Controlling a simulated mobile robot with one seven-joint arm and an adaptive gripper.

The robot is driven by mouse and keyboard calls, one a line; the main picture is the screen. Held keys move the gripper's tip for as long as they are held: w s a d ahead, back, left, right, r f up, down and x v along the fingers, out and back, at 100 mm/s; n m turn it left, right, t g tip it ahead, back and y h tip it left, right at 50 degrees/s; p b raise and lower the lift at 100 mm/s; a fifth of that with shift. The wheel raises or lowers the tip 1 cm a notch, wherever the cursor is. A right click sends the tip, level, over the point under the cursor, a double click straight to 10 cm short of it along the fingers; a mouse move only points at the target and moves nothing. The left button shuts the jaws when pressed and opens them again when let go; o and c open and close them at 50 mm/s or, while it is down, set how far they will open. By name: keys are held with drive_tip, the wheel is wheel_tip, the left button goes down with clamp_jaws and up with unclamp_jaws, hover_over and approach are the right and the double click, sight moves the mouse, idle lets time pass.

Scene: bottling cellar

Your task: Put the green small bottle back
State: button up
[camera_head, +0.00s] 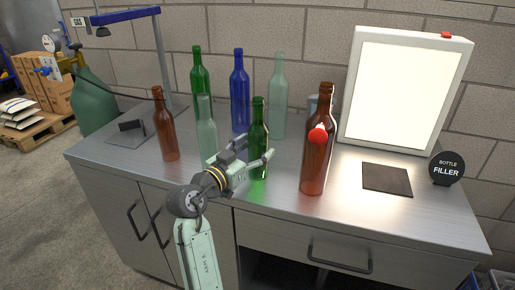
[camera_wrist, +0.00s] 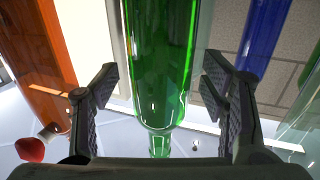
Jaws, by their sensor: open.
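The green small bottle (camera_head: 259,135) stands upright on the steel counter, near the middle of its front part. My gripper (camera_head: 257,161) is at its lower body, reaching in from the left. In the wrist view the green glass (camera_wrist: 162,55) fills the space between my two open fingers (camera_wrist: 160,95). A gap shows between the glass and each finger, so I see no grip on it. A taller green bottle (camera_head: 199,78) stands at the back left.
A large brown bottle (camera_head: 314,160) with a red ball-like piece (camera_head: 318,135) stands close on the right. A clear bottle (camera_head: 207,140) and a smaller brown bottle (camera_head: 165,130) stand left. Blue (camera_head: 239,90) and pale green (camera_head: 278,100) bottles stand behind. A dark mat (camera_head: 386,179) lies bare at right, before a lit panel (camera_head: 395,90).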

drive_tip(key=b+v, duration=0.2)
drive_tip(key=v, duration=0.8)
drive_tip(key=shift+s, duration=0.1)
